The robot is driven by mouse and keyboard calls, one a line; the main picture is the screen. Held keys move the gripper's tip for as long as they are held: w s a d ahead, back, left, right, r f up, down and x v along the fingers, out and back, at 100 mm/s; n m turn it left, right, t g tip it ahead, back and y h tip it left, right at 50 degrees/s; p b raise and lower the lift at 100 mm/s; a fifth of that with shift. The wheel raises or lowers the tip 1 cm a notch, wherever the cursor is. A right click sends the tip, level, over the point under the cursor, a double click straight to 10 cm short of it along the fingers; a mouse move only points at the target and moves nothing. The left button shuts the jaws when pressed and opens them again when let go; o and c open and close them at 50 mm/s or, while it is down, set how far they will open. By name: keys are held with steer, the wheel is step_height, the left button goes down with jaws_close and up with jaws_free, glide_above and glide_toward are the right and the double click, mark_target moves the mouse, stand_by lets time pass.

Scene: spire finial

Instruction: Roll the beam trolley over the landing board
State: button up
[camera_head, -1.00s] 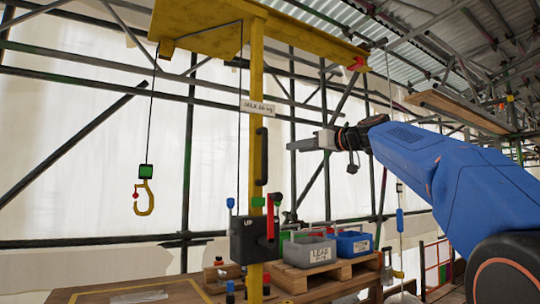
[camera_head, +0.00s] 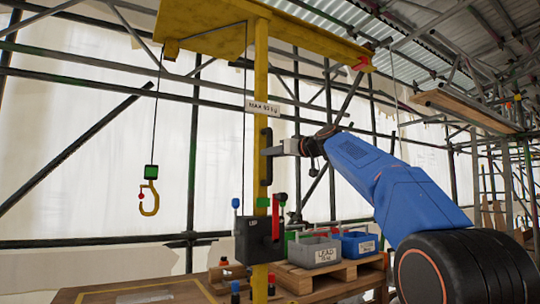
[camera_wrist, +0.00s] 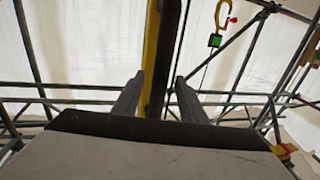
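A yellow overhead beam (camera_head: 318,38) tops a yellow post (camera_head: 262,80). A small yellow block (camera_head: 171,48) under its left end may be the beam trolley. A cable near it carries a yellow hook (camera_head: 149,198) with a green block. A wooden board with a yellow outline (camera_head: 130,291), perhaps the landing board, lies low at the left. My gripper (camera_head: 274,150) is beside the black handle (camera_head: 266,157) on the post. In the wrist view, my gripper (camera_wrist: 158,100) has its fingers apart, with the dark handle (camera_wrist: 168,50) appearing between them. Contact cannot be told.
A black control box (camera_head: 256,238) with a red lever is on the post below the handle. Grey (camera_head: 314,252) and blue (camera_head: 356,244) bins stand on a wooden pallet to its right. Scaffold tubes cross behind. A plank (camera_head: 465,110) is high at the right.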

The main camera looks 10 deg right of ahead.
steer(key=shift+x, duration=1.1)
steer(key=shift+c, duration=0.6)
jaws_close()
